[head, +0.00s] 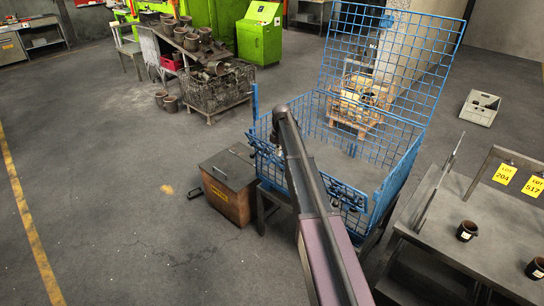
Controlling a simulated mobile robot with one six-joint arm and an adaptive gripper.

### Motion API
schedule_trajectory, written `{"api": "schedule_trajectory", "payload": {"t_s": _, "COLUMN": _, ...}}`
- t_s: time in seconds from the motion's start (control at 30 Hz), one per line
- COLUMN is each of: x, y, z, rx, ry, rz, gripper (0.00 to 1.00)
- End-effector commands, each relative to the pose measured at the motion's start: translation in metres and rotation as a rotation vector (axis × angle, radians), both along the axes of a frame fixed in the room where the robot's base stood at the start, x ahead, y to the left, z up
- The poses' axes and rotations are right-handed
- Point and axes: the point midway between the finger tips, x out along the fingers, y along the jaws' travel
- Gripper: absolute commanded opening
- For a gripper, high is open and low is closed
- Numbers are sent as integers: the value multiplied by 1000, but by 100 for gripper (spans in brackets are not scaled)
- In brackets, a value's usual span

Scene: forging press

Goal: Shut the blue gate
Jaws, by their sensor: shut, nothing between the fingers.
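A blue wire-mesh cage (395,150) stands on a dark stand right of centre. A tall blue mesh panel (395,52) stands upright above its far side, so the top of the cage is open. Along the near side run blue bars with dark fittings (345,194). I cannot tell for sure which panel is the gate. My arm reaches up from the bottom edge, crosses in front of the cage's near side and hides part of it. The arm's visible end is a dark rounded joint over the cage's near left part. My gripper does not show.
A brown lidded box (228,190) stands left of the cage. A grey table (470,235) with dark cups and yellow lot tags is close on the right. A wire bin of parts (205,95) and a green machine (260,35) stand behind. The left floor is mostly clear.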

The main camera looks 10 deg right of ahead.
Motion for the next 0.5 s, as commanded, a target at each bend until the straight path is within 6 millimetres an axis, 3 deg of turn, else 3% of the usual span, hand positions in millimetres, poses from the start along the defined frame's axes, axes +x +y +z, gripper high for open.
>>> {"api": "schedule_trajectory", "payload": {"t_s": 0.2, "x": 26, "y": -35, "z": 25, "rx": -4, "ry": -1, "rz": -3, "gripper": 0}}
{"api": "schedule_trajectory", "payload": {"t_s": 0.5, "x": 54, "y": -79, "z": 39, "rx": -2, "ry": -2, "rz": -2, "gripper": 0}}
